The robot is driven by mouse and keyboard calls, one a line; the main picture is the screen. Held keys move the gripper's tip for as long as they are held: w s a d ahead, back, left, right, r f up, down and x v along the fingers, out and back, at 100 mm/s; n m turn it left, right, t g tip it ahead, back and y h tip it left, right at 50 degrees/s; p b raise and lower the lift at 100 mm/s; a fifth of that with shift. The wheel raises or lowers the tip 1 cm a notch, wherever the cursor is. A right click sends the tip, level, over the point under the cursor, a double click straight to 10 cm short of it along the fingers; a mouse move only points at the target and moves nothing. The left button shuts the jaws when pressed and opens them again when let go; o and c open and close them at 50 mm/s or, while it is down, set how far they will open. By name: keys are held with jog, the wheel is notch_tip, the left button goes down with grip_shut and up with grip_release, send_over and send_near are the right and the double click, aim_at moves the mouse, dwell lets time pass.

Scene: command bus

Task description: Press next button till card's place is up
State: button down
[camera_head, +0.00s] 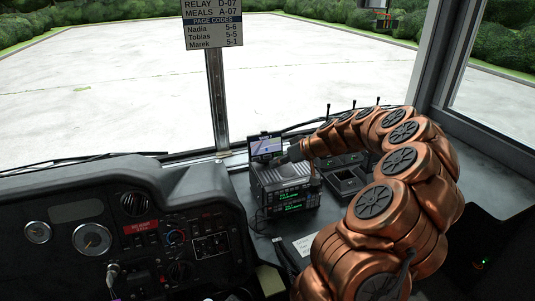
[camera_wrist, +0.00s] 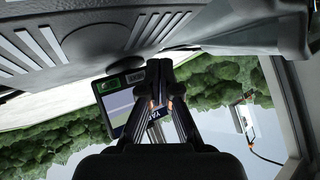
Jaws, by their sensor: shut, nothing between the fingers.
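A small display unit (camera_head: 266,147) with a lit map-like picture stands on top of stacked radio boxes with green readouts (camera_head: 290,203). In the wrist view my shut, empty gripper (camera_wrist: 160,72) points at the display (camera_wrist: 122,108), which appears tilted and partly covered by the fingers. Contact cannot be told.
A hanging sign (camera_head: 213,22) lists relay, meals and page codes for Nadia, Tobias and Marek. A dark tray (camera_head: 347,182) sits right of the radios under my arm. The gauge dashboard (camera_head: 120,230) fills the left. Windshield and a post stand behind.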

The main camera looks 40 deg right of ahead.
aim_at(272, 158)
jog(key=shift+w+d+f+b, duration=0.15)
jog(key=shift+w+f, duration=0.1)
jog(key=shift+w, duration=0.2)
jog(key=shift+w+d+f+b, duration=0.1)
jog(key=shift+w+f+b, duration=0.1)
jog(key=shift+w, duration=0.25)
jog(key=shift+w+d, duration=0.25)
jog(key=shift+w, duration=0.55)
jog(key=shift+w+f+b, duration=0.2)
jog(key=shift+w+b, duration=0.1)
jog(key=shift+b, duration=0.4)
jog(key=shift+w+d+b, duration=0.1)
jog(key=shift+w+b, duration=0.3)
jog(key=shift+b, duration=0.15)
dwell(0.6)
jog(key=shift+s, duration=0.1)
jog(key=shift+s+r+b, duration=0.15)
jog(key=shift+s+b, duration=0.45)
jog(key=shift+b, duration=0.05)
jog(key=shift+s+a, duration=0.15)
jog(key=shift+a, duration=0.05)
